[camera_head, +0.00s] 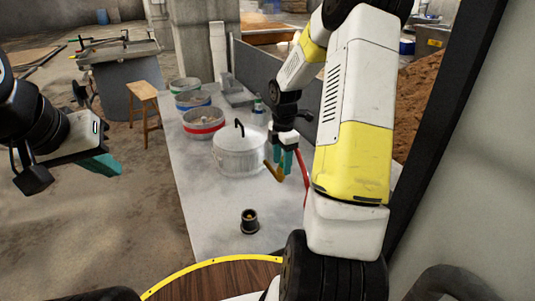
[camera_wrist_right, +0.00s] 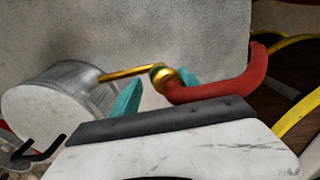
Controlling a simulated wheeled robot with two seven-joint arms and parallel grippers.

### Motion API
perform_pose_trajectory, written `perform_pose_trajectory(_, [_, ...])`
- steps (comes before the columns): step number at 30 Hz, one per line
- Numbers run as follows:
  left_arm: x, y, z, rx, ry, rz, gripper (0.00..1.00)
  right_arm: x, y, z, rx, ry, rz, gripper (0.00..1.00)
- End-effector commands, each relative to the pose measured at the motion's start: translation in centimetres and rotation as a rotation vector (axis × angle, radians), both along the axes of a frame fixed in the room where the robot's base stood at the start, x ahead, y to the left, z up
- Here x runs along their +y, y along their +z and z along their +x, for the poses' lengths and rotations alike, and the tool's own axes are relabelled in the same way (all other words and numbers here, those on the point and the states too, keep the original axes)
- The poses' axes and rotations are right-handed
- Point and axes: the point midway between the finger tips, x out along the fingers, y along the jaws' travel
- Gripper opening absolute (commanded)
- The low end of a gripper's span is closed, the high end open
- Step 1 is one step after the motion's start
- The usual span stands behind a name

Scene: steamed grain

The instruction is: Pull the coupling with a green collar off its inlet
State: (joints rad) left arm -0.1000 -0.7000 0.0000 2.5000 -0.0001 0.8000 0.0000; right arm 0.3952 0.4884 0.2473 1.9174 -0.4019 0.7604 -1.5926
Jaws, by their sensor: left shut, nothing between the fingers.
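The coupling (camera_wrist_right: 164,78) is a brass fitting at the end of a red hose (camera_wrist_right: 225,90), with a dark green band where it meets a brass pipe (camera_wrist_right: 130,72). The pipe runs to the side of a metal pot (camera_wrist_right: 70,85), which stands on the table in the head view (camera_head: 240,155). My right gripper (camera_head: 285,160) is beside the pot, pointing down near the pipe. Its teal fingers are apart in the wrist view (camera_wrist_right: 155,92), with the coupling between or just beyond them. My left gripper (camera_head: 103,163) is shut and empty at the far left.
Several tubs, one a red-banded tub (camera_head: 203,128), stand behind the pot, with a small bottle (camera_head: 258,106). A wooden stool (camera_head: 144,92) stands left of the table.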

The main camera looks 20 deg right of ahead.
Motion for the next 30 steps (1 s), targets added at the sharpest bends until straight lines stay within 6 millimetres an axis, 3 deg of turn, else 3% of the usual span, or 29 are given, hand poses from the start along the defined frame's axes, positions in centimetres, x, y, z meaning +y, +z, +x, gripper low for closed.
perform_pose_trajectory(9, [0.0, 0.0, 0.0, 0.0, 0.0, 0.0, 0.0, 0.1, -1.6, -0.1, 0.005, 0.001, 0.003, 0.53])
perform_pose_trajectory(30, [0.0, 0.0, 0.0, 0.0, 0.0, 0.0, 0.0, 0.1, -1.8, -0.7, 0.008, 0.001, 0.006, 0.53])
